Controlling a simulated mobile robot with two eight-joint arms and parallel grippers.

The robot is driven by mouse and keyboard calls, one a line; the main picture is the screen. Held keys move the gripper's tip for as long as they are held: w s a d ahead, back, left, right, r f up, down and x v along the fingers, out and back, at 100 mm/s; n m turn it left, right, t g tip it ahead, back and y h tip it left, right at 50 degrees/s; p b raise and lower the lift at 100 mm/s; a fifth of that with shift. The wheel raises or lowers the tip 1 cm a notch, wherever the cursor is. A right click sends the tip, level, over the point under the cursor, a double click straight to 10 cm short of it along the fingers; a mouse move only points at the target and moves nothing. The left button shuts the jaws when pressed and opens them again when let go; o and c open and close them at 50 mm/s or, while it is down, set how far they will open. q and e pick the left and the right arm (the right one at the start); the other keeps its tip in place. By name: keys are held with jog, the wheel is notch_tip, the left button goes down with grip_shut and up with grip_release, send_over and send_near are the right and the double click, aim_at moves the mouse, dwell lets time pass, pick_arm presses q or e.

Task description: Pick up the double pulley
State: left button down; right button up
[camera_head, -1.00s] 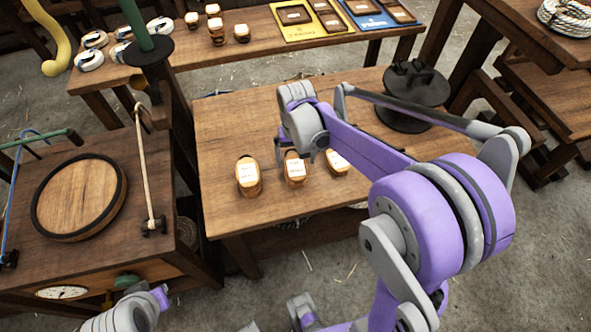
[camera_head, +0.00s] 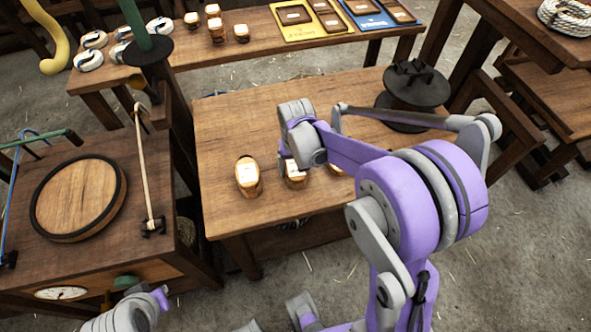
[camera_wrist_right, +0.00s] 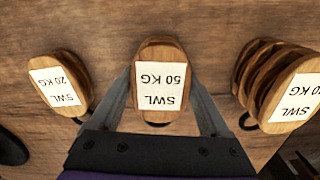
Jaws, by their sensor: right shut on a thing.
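In the wrist view, a wooden pulley block (camera_wrist_right: 160,55) with a white label reading SWL 50 KG stands between my right gripper's two grey fingers. It is the middle of three blocks on the table, and it shows in the head view (camera_head: 297,180), partly covered by my wrist. I take it for the double pulley; its sheaves are hard to count. My right gripper (camera_wrist_right: 160,90) is shut on it, one finger along each side. In the head view the right gripper (camera_head: 292,160) is mostly hidden by the wrist.
A thinner 20 KG block (camera_wrist_right: 62,82) is close on the left in the wrist view, a thicker layered block (camera_wrist_right: 280,85) close on the right. The wooden table (camera_head: 235,120) is clear behind them. A dark metal stand (camera_head: 415,85) occupies its back right corner.

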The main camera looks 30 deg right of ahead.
grip_shut()
notch_tip(320, 180, up, 10)
jog(key=shift+p, duration=0.5)
